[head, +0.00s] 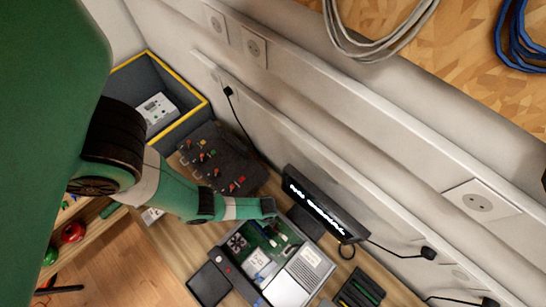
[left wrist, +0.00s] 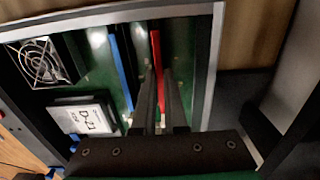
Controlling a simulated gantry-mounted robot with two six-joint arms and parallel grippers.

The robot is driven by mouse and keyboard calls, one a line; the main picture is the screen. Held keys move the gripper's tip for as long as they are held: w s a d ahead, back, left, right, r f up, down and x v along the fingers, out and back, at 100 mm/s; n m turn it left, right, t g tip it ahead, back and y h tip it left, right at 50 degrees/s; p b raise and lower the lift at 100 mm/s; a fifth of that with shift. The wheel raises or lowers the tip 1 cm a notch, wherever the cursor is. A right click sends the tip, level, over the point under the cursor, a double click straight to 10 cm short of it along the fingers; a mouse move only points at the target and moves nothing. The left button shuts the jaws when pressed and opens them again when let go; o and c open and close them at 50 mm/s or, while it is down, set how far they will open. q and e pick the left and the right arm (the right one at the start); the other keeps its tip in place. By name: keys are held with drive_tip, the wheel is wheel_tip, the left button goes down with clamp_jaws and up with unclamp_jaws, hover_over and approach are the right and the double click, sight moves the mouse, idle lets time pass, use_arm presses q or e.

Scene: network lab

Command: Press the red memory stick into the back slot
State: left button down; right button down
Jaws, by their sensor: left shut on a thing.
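The red memory stick (left wrist: 157,60) shows in the left wrist view as a thin upright red strip inside the open computer case. My left gripper (left wrist: 163,88) is shut on it; the dark fingers hide part of it. A blue stick (left wrist: 121,70) stands in the board to its left. In the head view my left gripper (head: 268,208) is over the back edge of the open case (head: 232,273), and the red stick is hidden there. The slot under the red stick is hidden, so I cannot tell how deep it sits. My right gripper is not in view.
A fan (left wrist: 38,62) and a white labelled box (left wrist: 84,115) are in the case. A display with lit text (head: 318,212) stands close behind the case.

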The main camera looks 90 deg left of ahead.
use_arm(q)
drive_tip(key=shift+f+b, duration=0.4)
drive_tip(key=shift+f, duration=0.05)
idle(0.8)
drive_tip(key=c, duration=0.6)
unclamp_jaws()
drive_tip(key=shift+c, duration=0.2)
wheel_tip(320, 180, up, 8)
drive_tip(key=p, duration=0.8)
drive_tip(key=shift+r, duration=0.1)
